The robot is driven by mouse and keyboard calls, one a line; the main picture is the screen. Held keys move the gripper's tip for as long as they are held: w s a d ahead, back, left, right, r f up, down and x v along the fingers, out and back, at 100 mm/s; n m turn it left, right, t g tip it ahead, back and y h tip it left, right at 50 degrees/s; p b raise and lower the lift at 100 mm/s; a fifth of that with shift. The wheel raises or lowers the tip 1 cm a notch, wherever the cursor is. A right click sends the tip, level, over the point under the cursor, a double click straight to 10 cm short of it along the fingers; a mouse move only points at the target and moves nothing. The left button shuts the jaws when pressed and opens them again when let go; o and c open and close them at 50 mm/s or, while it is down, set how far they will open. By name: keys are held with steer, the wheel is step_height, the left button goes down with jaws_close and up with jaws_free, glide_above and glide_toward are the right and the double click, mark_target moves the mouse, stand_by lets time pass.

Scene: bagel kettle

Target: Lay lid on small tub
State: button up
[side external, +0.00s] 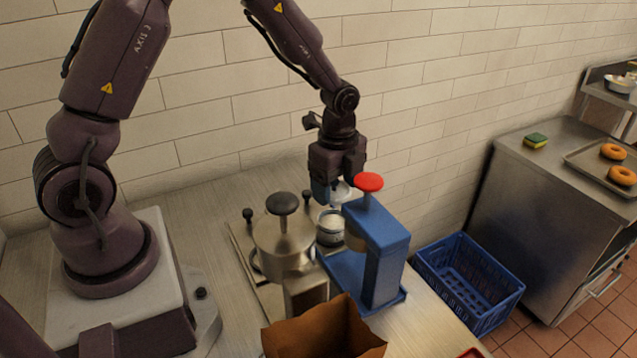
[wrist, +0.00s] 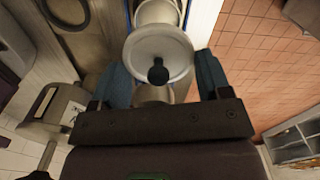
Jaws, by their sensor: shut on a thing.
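My gripper (side external: 332,190) is shut on the lid, a pale round disc with a black knob, with one blue finger at each side of it. The lid (wrist: 158,48) shows nearly face-on in the wrist view, between the fingers (wrist: 161,68); in the side view only a pale part of it (side external: 342,191) shows beside the fingers. The small tub (side external: 330,228), pale with a dark band, stands below the gripper, partly hidden by the blue press. The lid is above the tub and looks apart from it. Pale round parts show behind the lid in the wrist view.
A blue press (side external: 383,245) with a red knob (side external: 368,182) stands close to the right of the tub. A steel vessel (side external: 285,243) with a black knob stands to its left. A brown paper bag (side external: 322,332) is in front. A blue crate (side external: 468,280) sits beyond the table edge.

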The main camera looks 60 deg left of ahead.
steer(key=shift+f, duration=2.9)
steer(key=shift+f, duration=0.25)
steer(key=o, duration=1)
steer(key=shift+c, duration=0.2)
steer(key=shift+r, duration=3.55)
